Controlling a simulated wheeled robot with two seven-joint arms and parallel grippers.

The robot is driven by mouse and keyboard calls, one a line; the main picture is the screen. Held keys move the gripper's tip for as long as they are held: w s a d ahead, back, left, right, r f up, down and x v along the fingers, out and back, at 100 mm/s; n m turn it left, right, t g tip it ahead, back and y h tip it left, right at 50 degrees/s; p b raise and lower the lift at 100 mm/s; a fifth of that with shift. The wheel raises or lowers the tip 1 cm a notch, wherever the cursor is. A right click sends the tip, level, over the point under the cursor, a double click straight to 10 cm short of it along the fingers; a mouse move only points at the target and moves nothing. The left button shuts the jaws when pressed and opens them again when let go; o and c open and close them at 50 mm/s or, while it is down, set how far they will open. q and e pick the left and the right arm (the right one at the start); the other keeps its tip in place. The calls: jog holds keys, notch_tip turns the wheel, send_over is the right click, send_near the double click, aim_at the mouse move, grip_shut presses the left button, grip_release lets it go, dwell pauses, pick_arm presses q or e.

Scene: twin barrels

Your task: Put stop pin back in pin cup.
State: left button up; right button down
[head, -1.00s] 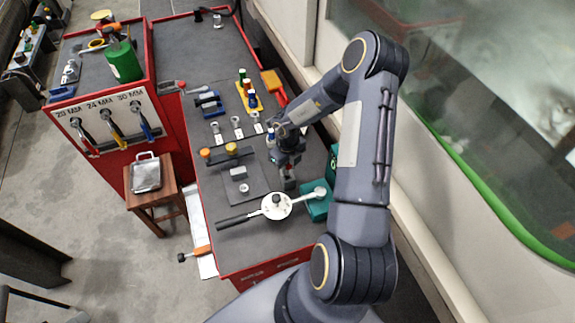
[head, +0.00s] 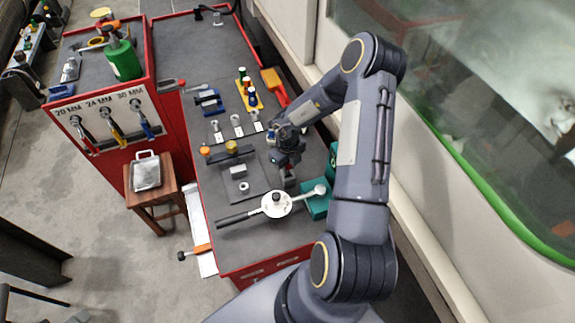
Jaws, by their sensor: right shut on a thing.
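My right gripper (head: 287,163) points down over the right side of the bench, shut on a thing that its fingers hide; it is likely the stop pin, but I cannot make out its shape. A small grey upright piece (head: 289,180) stands directly below the fingertips and may be the pin cup. I cannot tell whether the held thing is inside it, touching it or just above it. My left gripper is not in view.
A long-handled tool with a round white head (head: 276,205) lies in front of the gripper, beside a teal block (head: 316,205). A dark plate (head: 262,187) with small metal parts lies to the left. A yellow rack (head: 249,97) stands behind.

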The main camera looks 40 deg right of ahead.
jog(key=shift+f+b, duration=0.35)
jog(key=shift+f, duration=0.55)
jog(key=c, duration=1)
grip_release()
jog(key=shift+c, duration=0.2)
notch_tip(320, 180, up, 8)
jog(key=shift+f, duration=0.1)
